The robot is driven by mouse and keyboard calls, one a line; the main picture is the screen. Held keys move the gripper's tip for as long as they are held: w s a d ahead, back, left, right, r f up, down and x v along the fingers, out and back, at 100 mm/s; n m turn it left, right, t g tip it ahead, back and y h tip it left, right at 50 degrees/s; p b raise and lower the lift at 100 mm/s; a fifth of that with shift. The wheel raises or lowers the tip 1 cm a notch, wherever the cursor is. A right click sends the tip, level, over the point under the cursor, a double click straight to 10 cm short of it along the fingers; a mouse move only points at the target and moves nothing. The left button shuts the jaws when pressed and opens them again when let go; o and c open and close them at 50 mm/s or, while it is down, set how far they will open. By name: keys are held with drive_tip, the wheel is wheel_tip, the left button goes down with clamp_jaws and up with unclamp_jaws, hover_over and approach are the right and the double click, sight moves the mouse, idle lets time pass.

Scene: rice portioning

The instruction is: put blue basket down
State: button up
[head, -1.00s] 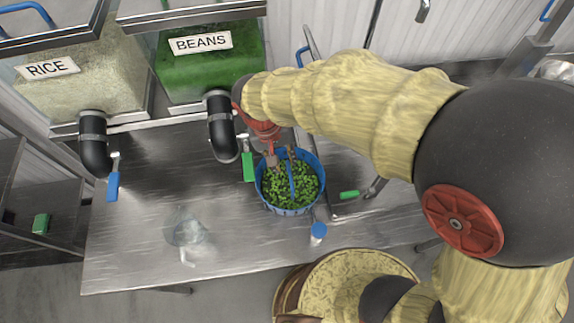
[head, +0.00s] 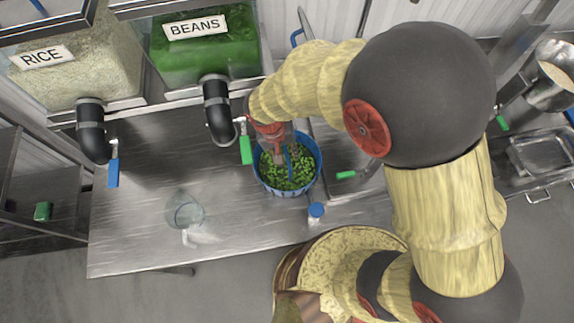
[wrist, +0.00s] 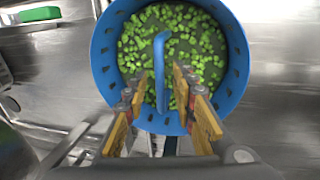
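The blue basket (head: 264,178) holds green beans (head: 285,172) and appears to stand upright on the metal table, below the beans dispenser's spout. Its blue handle (wrist: 160,70) arches over the beans in the wrist view. My gripper (head: 283,152) is above the basket, its fingers reaching down over the beans. In the wrist view my gripper (wrist: 159,88) has its two yellow-backed fingers apart, one on each side of the handle, with a visible gap on both sides. The basket's underside is hidden.
The metal table (head: 140,230) is mostly clear at left. A clear container (head: 185,212) stands there. Dispenser valves with a blue handle (head: 114,172) and a green handle (head: 246,149) hang close by.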

drive_tip(key=shift+d+f, duration=0.1)
drive_tip(key=shift+f, duration=0.4)
drive_tip(key=shift+f, duration=0.25)
idle(0.4)
clamp_jaws()
drive_tip(key=shift+w+r, duration=0.1)
idle(1.0)
